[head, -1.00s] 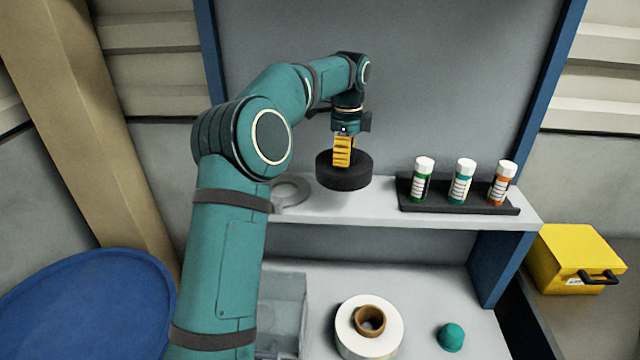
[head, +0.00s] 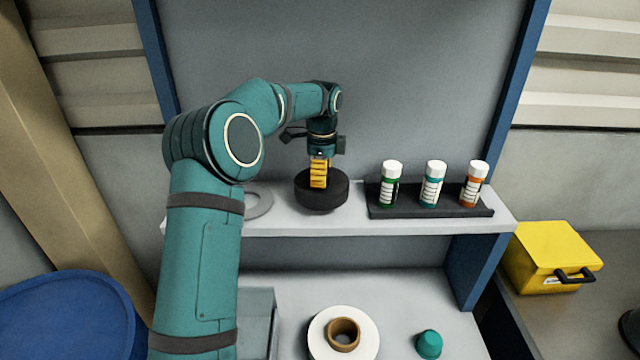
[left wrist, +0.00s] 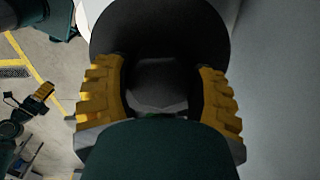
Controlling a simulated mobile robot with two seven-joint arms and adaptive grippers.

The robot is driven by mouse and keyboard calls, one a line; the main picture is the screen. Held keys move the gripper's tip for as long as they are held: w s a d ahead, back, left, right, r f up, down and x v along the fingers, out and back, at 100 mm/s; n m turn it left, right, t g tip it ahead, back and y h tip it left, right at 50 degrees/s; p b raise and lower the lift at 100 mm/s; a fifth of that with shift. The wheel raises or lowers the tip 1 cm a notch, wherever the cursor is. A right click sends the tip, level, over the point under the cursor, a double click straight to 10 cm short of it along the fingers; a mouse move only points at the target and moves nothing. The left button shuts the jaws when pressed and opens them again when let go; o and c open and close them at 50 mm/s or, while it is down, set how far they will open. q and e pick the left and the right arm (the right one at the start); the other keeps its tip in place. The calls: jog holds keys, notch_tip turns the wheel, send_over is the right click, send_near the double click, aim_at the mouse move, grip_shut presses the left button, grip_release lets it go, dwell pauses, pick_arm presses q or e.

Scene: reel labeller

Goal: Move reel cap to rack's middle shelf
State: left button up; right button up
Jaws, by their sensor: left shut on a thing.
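The reel cap (head: 321,199), a thick black disc, is at the white middle shelf (head: 400,226) of the rack, left of the bottle tray. My left gripper (head: 319,174) is above it with yellow fingers shut on its raised middle. The cap looks level and very close to the shelf top; I cannot tell if it touches. In the left wrist view the black cap (left wrist: 160,25) fills the space between and beyond the yellow fingers. Part of my right gripper (left wrist: 42,92) seems to show small at the left of that view; its fingers are unclear.
A black tray (head: 385,211) with three white-capped bottles stands right of the cap. A flat grey ring (head: 262,207) lies to its left. A yellow case (head: 550,258) stands right.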

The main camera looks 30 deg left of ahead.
pick_arm(q)
jog(key=shift+f, duration=1.3)
jog(key=o, duration=1.3)
jog(key=shift+f, duration=0.15)
notch_tip(320, 180, up, 12)
jog(key=shift+r+p, duration=0.2)
jog(key=shift+p, duration=0.55)
jog(key=shift+f, duration=0.1)
